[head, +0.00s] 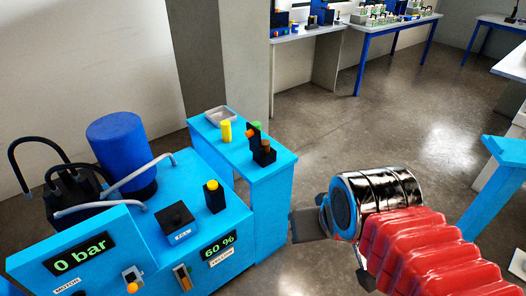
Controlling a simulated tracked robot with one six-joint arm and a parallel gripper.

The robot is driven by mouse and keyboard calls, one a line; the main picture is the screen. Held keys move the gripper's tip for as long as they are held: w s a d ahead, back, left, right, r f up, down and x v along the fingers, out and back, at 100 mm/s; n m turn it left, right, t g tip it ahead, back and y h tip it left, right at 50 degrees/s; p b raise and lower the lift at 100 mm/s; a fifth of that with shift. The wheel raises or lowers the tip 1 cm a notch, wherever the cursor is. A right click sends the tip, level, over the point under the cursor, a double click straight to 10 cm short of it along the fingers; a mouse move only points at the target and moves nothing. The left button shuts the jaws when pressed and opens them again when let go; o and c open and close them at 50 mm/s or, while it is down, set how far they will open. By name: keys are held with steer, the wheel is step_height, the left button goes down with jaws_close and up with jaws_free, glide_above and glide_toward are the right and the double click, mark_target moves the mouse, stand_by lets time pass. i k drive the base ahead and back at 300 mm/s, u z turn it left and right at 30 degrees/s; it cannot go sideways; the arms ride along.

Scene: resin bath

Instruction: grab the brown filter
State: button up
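No plainly brown filter can be made out. A small dark block with an orange-brown top (265,149) stands at the front right of the narrow blue table (228,151); it is too small to tell if this is the brown filter. A yellow cylinder (226,131) and a taller black piece with an orange tip (253,136) stand near it, with a green top (258,127) partly hidden behind. My gripper (332,250) is right of the table, apart from these things. Its dark fingers are spread, with nothing visible between them.
A grey tray (220,115) lies at the table's far end. The blue machine (140,232) at left carries a blue tank (122,150), pipes, black boxes and displays reading 0 bar and 60 %. Open grey floor (345,140) lies beyond my arm. Another blue table (505,150) is at right.

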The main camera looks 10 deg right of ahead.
mark_target(265, 143)
steer(key=u, duration=0.05)
steer(key=i, duration=0.95)
steer(key=u, duration=1.95)
steer(key=k, duration=0.85)
steer(key=z, duration=0.05)
